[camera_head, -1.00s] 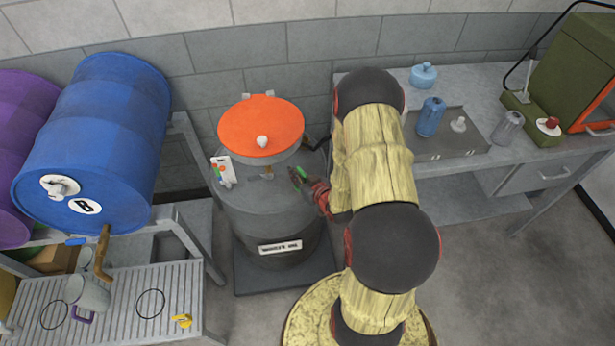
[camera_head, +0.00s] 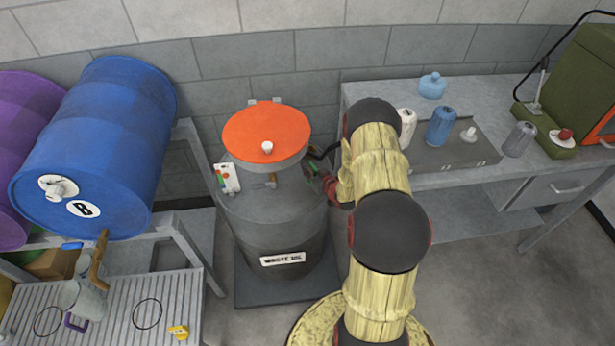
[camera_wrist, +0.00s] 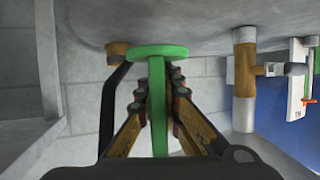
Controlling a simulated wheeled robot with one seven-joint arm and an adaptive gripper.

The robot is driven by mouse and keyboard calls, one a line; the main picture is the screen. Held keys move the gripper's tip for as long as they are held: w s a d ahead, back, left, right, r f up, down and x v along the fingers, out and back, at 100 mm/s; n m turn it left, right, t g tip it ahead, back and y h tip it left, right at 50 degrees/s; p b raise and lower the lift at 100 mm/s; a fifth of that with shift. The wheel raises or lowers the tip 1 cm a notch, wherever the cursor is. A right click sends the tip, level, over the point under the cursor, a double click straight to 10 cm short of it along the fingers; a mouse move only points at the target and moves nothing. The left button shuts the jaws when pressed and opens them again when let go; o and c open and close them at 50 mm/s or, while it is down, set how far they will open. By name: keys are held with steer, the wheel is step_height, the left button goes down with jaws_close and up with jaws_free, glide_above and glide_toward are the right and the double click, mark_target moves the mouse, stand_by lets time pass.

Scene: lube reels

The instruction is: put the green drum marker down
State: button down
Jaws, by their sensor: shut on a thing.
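My gripper (camera_wrist: 160,90) is shut on the green drum marker (camera_wrist: 158,110), a thin green stem with a flat round head. In the head view the marker (camera_head: 310,168) shows only as a small green patch beside my gripper (camera_head: 324,182), at the right side of the grey waste oil drum's top (camera_head: 245,195). In the wrist view the marker's head is close to the grey drum surface (camera_wrist: 200,20). I cannot tell whether they touch. My arm partly covers the gripper in the head view.
An orange round lid (camera_head: 267,132) with a white knob rises over the drum. A white card (camera_head: 228,178) stands on the drum's left. Brass fittings (camera_wrist: 243,80) and a black lever (camera_wrist: 112,105) are near the gripper. A blue drum (camera_head: 105,140) lies left; a bench (camera_head: 465,185) stands right.

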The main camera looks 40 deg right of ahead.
steer(key=shift+w+d+f, duration=0.3)
steer(key=shift+w+f, duration=0.2)
steer(key=shift+f, duration=0.2)
steer(key=shift+f+b, duration=0.8)
steer(key=shift+f, duration=0.6)
steer(key=shift+f, duration=0.2)
steer(key=c, duration=2.1)
jaws_free()
steer(key=shift+o, duration=0.6)
